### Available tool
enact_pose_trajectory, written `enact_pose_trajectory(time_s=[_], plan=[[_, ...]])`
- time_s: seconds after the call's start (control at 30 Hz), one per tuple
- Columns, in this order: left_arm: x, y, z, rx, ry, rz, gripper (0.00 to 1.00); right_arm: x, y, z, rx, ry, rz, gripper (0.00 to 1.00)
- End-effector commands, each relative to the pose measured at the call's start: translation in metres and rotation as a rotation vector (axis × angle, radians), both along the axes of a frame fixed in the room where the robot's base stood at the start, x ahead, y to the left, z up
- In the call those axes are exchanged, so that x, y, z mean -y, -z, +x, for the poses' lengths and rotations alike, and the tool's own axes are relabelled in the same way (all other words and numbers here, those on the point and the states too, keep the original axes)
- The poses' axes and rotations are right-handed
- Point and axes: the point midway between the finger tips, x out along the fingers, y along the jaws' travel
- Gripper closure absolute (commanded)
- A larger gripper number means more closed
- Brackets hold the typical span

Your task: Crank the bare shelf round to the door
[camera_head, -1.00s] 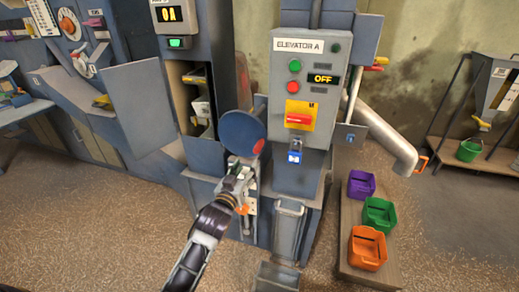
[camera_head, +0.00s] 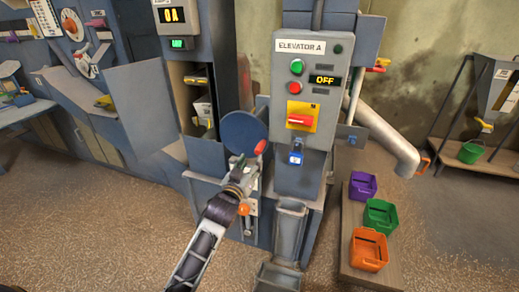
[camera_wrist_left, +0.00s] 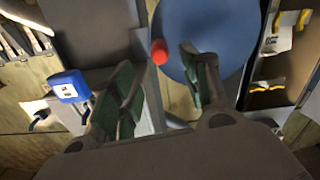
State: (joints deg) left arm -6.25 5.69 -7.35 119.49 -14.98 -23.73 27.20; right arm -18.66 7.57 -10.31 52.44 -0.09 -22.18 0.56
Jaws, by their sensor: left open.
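A blue crank disc (camera_head: 241,131) with a red handle (camera_head: 261,147) is on the side of the elevator housing. My left gripper (camera_head: 240,163) is open just below and left of the handle, apart from it. In the left wrist view the red handle (camera_wrist_left: 159,52) shows beyond and between the spread fingers (camera_wrist_left: 160,92), in front of the disc (camera_wrist_left: 203,30). The door opening (camera_head: 195,100) left of the disc shows a yellow item and a pale item inside; I cannot tell which shelf is bare. My right gripper is not in view.
The elevator panel (camera_head: 303,100) reads OFF, with a red switch on yellow and a blue padlock (camera_head: 296,157) below. A low bench (camera_head: 352,262) at right holds purple, green and orange bins. A lever with an orange knob (camera_head: 244,209) sits beneath my gripper. Floor in front is clear.

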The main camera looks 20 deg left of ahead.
Motion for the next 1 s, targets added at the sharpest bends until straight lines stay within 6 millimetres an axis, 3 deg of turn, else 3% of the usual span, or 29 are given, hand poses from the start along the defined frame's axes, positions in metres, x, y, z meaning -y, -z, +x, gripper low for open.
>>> enact_pose_trajectory(time_s=[1.0], plan=[[0.003, 0.000, 0.083, 0.000, 0.000, 0.001, 0.53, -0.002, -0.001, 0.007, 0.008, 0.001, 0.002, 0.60]])
